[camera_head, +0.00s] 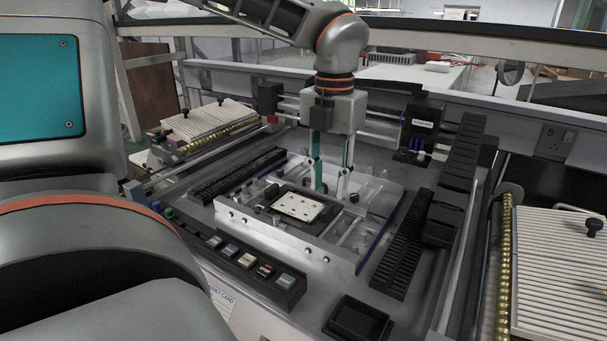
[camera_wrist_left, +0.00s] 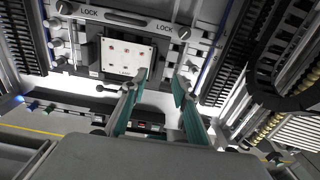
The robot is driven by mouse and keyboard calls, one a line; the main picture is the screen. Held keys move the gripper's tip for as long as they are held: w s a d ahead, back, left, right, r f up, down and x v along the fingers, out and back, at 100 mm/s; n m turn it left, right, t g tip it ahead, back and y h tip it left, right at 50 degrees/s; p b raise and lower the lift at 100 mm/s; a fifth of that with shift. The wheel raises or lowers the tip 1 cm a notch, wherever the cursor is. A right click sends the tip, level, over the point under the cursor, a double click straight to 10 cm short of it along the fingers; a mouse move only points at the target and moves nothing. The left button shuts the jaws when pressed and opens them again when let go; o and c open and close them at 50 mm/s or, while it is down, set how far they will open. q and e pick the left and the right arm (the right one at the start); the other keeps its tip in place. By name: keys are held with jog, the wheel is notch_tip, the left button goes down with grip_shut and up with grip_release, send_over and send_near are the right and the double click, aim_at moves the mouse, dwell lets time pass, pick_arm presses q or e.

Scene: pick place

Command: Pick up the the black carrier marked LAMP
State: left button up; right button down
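The black carrier (camera_head: 325,221) lies in the clear fixture in the middle of the machine bed, with a white plate (camera_head: 299,206) on it. The plate shows several reddish dots and a small dark marking too small to read surely in the left wrist view (camera_wrist_left: 126,54). My left gripper (camera_head: 331,190) points down above the fixture, just behind and right of the plate. Its two green-sided fingers are apart with nothing between them, as the left wrist view (camera_wrist_left: 158,84) also shows. My right gripper is not in view.
Clear fixture walls and knobs, with LOCK labels (camera_wrist_left: 90,12), surround the carrier. Black ribbed racks (camera_head: 237,174) flank it on both sides. A button panel (camera_head: 246,262) is in front, and an empty black tray (camera_head: 358,320) is at front right.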

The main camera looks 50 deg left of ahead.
aim_at(328, 207)
pick_arm(q)
notch_tip(328, 207, down, 6)
jog(key=shift+r, duration=0.2)
grip_shut()
